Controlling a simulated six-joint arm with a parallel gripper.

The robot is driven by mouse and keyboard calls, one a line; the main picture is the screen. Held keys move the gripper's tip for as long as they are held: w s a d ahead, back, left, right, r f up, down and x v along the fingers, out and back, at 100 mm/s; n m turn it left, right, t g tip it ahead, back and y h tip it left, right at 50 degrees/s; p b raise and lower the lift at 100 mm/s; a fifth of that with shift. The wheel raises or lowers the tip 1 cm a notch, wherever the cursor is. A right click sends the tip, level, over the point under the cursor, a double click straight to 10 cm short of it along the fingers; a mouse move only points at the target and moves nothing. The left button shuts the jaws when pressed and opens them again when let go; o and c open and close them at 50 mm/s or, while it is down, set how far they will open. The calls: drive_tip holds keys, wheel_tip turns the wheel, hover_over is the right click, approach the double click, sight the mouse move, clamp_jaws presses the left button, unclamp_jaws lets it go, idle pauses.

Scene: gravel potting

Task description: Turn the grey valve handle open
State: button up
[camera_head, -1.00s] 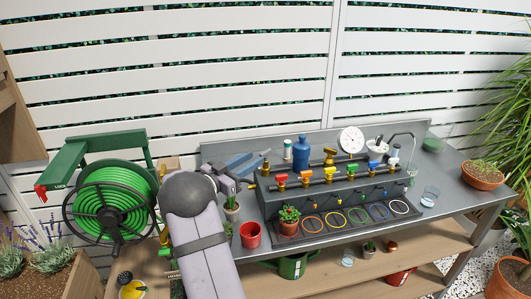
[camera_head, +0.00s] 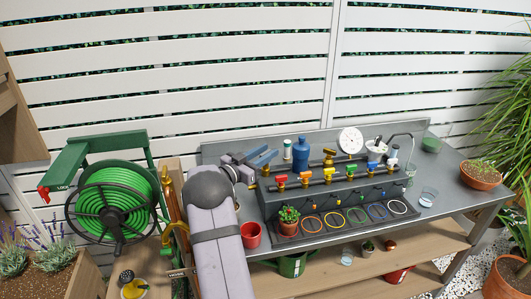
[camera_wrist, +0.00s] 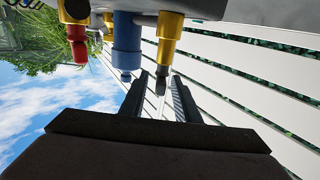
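A row of brass valves with coloured handles stands on the dark manifold (camera_head: 340,188) on the bench. The handle at the row's right end looks grey or white (camera_head: 393,153), but it is too small to be sure. My gripper (camera_head: 262,157) is left of the row, above the bench's back left part, and is partly hidden by my arm. In the wrist view my gripper (camera_wrist: 158,88) has its two dark fingers apart. A gold fitting with a dark tip (camera_wrist: 162,75) appears just beyond and between them; contact cannot be told. A blue fitting (camera_wrist: 126,40) and a red fitting (camera_wrist: 77,42) are to its left.
A red pot (camera_head: 251,235) and a potted succulent (camera_head: 288,216) are near the bench front. Coloured rings lie before the manifold. A green hose reel (camera_head: 115,205) stands left of my arm.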

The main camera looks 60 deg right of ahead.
clamp_jaws()
drive_tip(key=shift+s+f+n+t+b, duration=0.1)
drive_tip(key=shift+n+t+b, duration=0.2)
drive_tip(key=shift+t, duration=0.2)
drive_tip(key=n+t+b, duration=0.2)
drive_tip(key=t+b, duration=0.1)
drive_tip(key=t, duration=0.1)
drive_tip(key=shift+f+n, duration=0.15)
drive_tip(key=shift+n, duration=0.15)
drive_tip(key=n+t+b, duration=0.2)
drive_tip(key=t+b, duration=0.1)
drive_tip(key=n+t+y+b, duration=0.1)
drive_tip(key=t+b, duration=0.1)
drive_tip(key=b, duration=0.1)
drive_tip(key=shift+s+n+t, duration=0.1)
drive_tip(key=shift+n+t, duration=0.3)
drive_tip(key=shift+d+n+t+y+b, duration=0.1)
drive_tip(key=shift+n+t+y+b, duration=0.6)
drive_tip(key=shift+n+t+y, duration=0.6)
drive_tip(key=shift+r+n+t+y, duration=0.25)
drive_tip(key=shift+n+t+y, duration=0.25)
drive_tip(key=shift+t, duration=0.5)
drive_tip(key=shift+n+t+y+p, duration=0.3)
drive_tip(key=shift+t+p, duration=0.05)
drive_tip(key=shift+t, duration=0.05)
unclamp_jaws()
